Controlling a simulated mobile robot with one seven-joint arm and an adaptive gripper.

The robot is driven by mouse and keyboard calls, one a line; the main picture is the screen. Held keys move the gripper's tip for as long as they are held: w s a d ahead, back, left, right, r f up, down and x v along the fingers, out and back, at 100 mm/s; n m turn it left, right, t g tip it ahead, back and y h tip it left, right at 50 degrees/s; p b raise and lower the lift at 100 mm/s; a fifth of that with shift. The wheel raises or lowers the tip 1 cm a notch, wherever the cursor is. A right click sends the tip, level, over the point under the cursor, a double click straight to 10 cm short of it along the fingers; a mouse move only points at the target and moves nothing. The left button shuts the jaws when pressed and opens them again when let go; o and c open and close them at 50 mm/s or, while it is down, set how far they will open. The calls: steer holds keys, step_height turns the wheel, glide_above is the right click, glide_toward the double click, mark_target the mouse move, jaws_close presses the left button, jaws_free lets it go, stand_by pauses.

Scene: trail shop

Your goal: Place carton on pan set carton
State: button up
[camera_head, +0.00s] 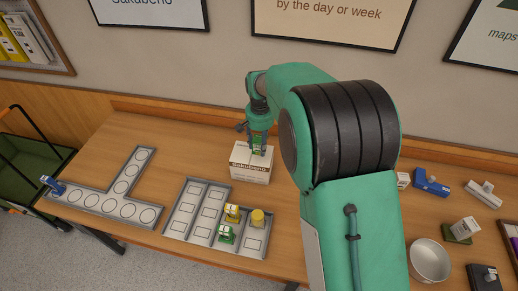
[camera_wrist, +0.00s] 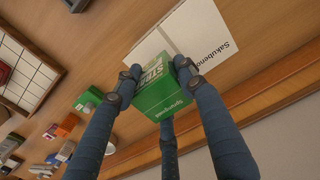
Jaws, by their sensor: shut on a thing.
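A green carton (camera_wrist: 163,92) with white lettering is held between the fingers of my gripper (camera_wrist: 158,84) in the wrist view. In the head view my gripper (camera_head: 258,142) points down over a white carton (camera_head: 250,168) printed "Sakubeno", near the back of the table. The white carton also shows behind the green one in the wrist view (camera_wrist: 205,35). I cannot read "pan set" on it. The green carton is at or just above the white carton's top; whether they touch I cannot tell. My gripper hides part of that top.
A grey tray with round spots (camera_head: 115,205) lies at left. A divided tray (camera_head: 180,222) holds a green item (camera_head: 225,235) and yellow items (camera_head: 232,213) in front. A metal bowl (camera_head: 430,260) and several small goods stand at right. My arm hides the table's middle right.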

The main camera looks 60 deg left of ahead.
mark_target(259, 136)
steer(key=shift+w+a, duration=0.3)
steer(key=shift+a, duration=0.35)
steer(key=shift+f+b, duration=0.45)
steer(key=shift+f, duration=1.35)
steer(key=shift+f, duration=0.1)
steer(key=o, duration=1.2)
steer(key=shift+o, duration=0.2)
step_height(259, 136, up, 12)
steer(key=shift+r+p, duration=0.1)
steer(key=shift+p, duration=0.95)
steer(key=shift+d, duration=0.1)
